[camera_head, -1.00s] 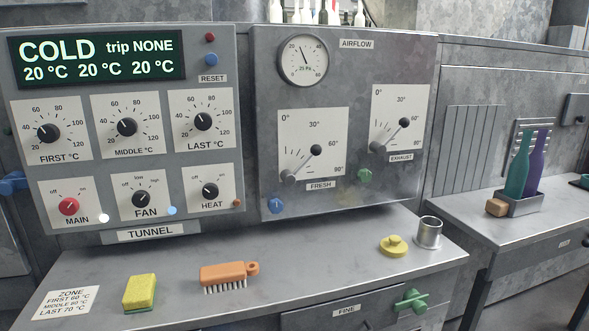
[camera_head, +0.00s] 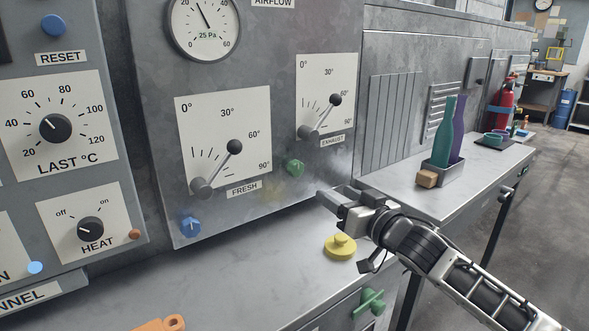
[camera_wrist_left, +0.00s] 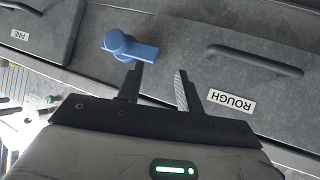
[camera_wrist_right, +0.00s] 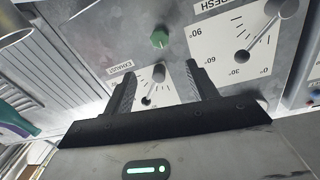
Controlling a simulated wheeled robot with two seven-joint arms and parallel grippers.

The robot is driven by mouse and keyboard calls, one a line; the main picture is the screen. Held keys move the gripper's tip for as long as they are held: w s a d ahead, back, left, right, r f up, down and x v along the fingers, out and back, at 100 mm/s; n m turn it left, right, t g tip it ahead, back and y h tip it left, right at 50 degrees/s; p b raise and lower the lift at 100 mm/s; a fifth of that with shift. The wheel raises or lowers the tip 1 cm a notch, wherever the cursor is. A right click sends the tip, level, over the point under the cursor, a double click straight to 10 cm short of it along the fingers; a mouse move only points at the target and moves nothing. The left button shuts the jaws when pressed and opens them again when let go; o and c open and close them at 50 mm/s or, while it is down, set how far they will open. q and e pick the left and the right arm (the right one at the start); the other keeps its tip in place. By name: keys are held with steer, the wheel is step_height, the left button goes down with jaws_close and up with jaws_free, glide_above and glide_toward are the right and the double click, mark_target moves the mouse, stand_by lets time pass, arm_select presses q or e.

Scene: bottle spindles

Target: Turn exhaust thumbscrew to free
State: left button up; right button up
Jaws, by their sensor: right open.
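The exhaust thumbscrew is a green knob (camera_head: 294,167) on the grey panel, below the EXHAUST dial plate (camera_head: 326,95). It also shows in the right wrist view (camera_wrist_right: 160,37), just beyond the fingertips. The exhaust lever (camera_head: 320,117) has a black ball end pointing up and right. My right gripper (camera_head: 331,199) is open and empty, right of and below the green knob, apart from it. In the right wrist view its fingers (camera_wrist_right: 162,72) are spread. My left gripper (camera_wrist_left: 158,75) is open and empty near a blue latch (camera_wrist_left: 129,47); it is outside the head view.
A blue thumbscrew (camera_head: 190,227) sits below the FRESH lever (camera_head: 217,169). A yellow knobbed disc (camera_head: 340,247) lies on the bench below my right gripper. A green drawer latch (camera_head: 368,303) is at the front. Bottles (camera_head: 445,135) stand in a grey holder to the right.

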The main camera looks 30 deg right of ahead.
mark_target(298, 170)
steer(key=w, duration=1.4)
steer(key=shift+w+f+p, duration=0.1)
steer(key=shift+w+p, duration=0.25)
steer(key=shift+w, duration=0.05)
steer(key=c, duration=1)
